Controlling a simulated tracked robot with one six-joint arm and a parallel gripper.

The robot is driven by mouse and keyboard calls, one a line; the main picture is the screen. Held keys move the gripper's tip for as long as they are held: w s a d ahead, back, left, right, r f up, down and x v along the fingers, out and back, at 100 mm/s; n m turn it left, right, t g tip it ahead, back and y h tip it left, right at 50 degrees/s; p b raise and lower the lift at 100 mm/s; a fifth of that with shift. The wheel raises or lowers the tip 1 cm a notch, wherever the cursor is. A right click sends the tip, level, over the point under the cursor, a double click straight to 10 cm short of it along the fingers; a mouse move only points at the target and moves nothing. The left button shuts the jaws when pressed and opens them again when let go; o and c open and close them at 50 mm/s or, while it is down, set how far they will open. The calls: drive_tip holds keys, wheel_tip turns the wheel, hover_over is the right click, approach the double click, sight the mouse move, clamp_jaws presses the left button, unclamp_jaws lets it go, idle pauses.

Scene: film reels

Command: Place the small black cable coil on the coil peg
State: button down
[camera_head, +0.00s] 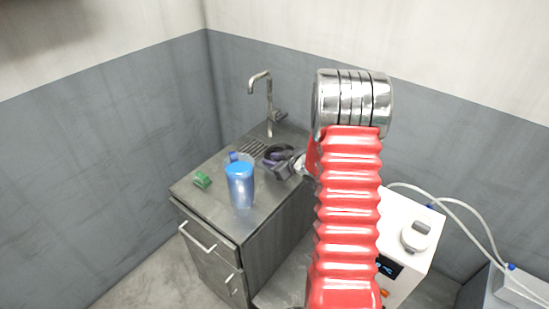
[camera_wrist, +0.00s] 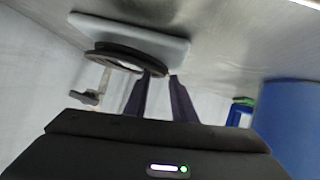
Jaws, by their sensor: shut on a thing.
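The small black cable coil shows in the wrist view (camera_wrist: 112,50) as a dark ring, with its near edge between the tips of my gripper (camera_wrist: 163,77). My gripper's two dark purple fingers are shut on that edge. In the head view the coil (camera_head: 279,151) is a dark patch at my gripper (camera_head: 270,163), over the back right of the steel counter; my arm hides part of that area. I cannot make out the coil peg for certain in either view.
A blue-lidded clear container (camera_head: 240,185) stands on the counter (camera_head: 225,225), close left of my gripper. A green item (camera_head: 202,180) lies farther left. A tap (camera_head: 268,100) rises behind. A white machine (camera_head: 410,235) with a knob stands right of my arm.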

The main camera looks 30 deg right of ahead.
drive_tip(key=c, duration=1.5)
unclamp_jaws()
drive_tip(key=shift+o, duration=0.2)
drive_tip(key=shift+d, duration=0.1)
drive_tip(key=shift+d+r, duration=0.1)
drive_tip(key=shift+r, duration=0.15)
drive_tip(key=shift+w+r, duration=0.1)
drive_tip(key=shift+r, duration=0.05)
drive_tip(key=v, duration=1.2)
drive_tip(key=shift+r, duration=0.2)
